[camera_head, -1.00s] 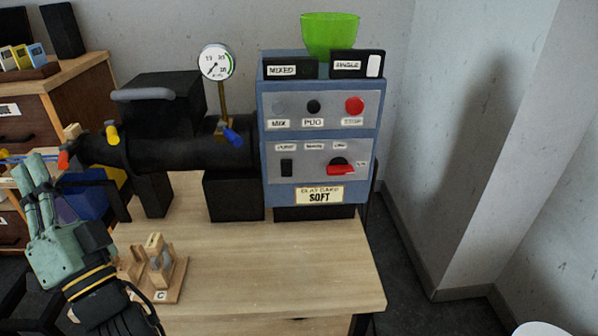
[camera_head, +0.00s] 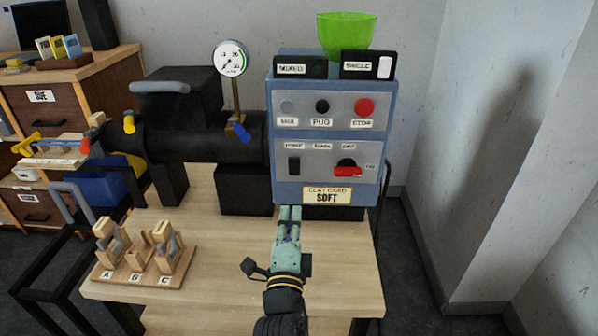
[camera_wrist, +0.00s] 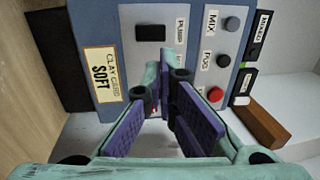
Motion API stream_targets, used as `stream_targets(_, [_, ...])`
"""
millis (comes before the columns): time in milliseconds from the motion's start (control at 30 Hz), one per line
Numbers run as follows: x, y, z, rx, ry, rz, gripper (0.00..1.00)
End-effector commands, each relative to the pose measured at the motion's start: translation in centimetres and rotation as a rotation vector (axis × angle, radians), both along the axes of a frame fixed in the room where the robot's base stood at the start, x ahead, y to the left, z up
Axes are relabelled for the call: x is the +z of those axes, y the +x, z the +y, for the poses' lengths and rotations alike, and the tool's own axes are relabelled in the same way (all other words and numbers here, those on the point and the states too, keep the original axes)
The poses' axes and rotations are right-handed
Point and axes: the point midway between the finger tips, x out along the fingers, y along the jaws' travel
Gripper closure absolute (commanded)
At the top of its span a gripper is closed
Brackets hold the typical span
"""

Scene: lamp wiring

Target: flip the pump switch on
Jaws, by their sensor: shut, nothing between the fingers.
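The pump switch (camera_head: 294,166) is a black rocker at the left of the lower panel on the blue control box (camera_head: 267,140), under a small label. Whether it is on or off is too small to tell. In the wrist view the switch (camera_wrist: 150,33) shows whole, near the top, with the PUMP label beside it.
A red selector knob (camera_head: 347,171) sits right of the switch. MIX, PUG and STOP buttons (camera_head: 364,107) are above. A green bowl (camera_head: 342,35) tops the box. The black pug mill (camera_head: 205,140) and a wooden A-B-C rack (camera_head: 140,262) are to the left.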

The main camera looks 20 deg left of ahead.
Motion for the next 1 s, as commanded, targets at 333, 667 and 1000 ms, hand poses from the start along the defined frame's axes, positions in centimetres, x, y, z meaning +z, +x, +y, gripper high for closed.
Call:
stream_targets(333, [-0.4,0.9,0.1,-0.013,0.008,-0.006,1.0])
stream_targets(667, [-0.3,2.2,0.5,-0.01,0.009,-0.005,1.0])
stream_targets(1000, [1.7,7.2,2.1,0.0,0.0,0.001,1.0])
